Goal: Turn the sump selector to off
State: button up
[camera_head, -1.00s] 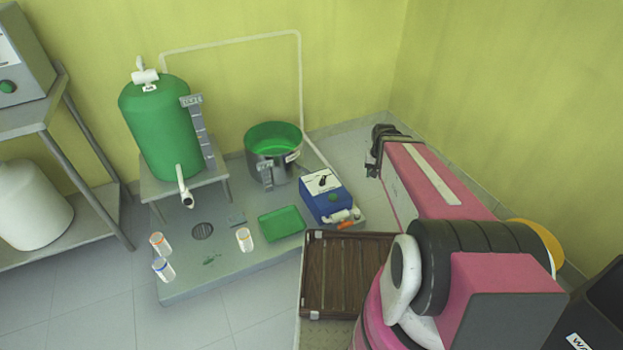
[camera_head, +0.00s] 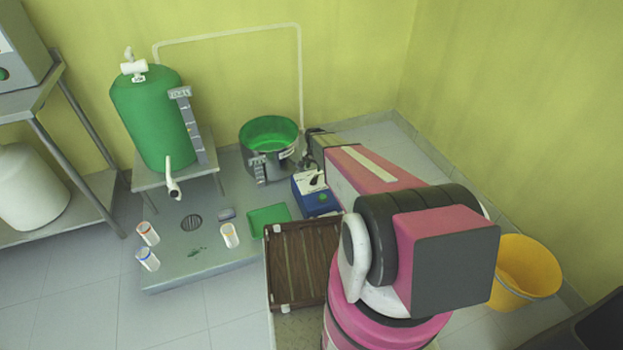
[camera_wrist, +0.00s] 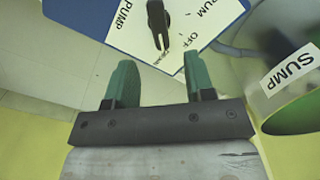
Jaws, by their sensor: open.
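The sump selector is a black pointer knob (camera_wrist: 158,22) on the white-topped blue box. In the wrist view its narrow end points toward my gripper, near small print; an OFF label (camera_wrist: 189,44) lies to its right. In the head view the box (camera_head: 318,203) stands on the grey platform, partly hidden by my arm, with the knob (camera_head: 316,180) small on top. My gripper (camera_wrist: 160,78) is open, its two green fingers apart and empty. In the picture they lie below the knob, one to each side. Contact with the knob does not show.
A steel sump pot (camera_head: 272,166) with green inside stands beside the box; its SUMP label (camera_wrist: 291,70) is close to my gripper's right finger. A green tray (camera_head: 268,219), brown crate (camera_head: 296,262) and green drum (camera_head: 155,120) are nearby. A yellow bucket (camera_head: 522,272) stands right.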

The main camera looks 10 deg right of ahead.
aim_at(314, 178)
notch_tip(314, 178, down, 8)
jog(key=shift+d+f, duration=0.1)
jog(key=shift+f, duration=0.15)
grip_shut()
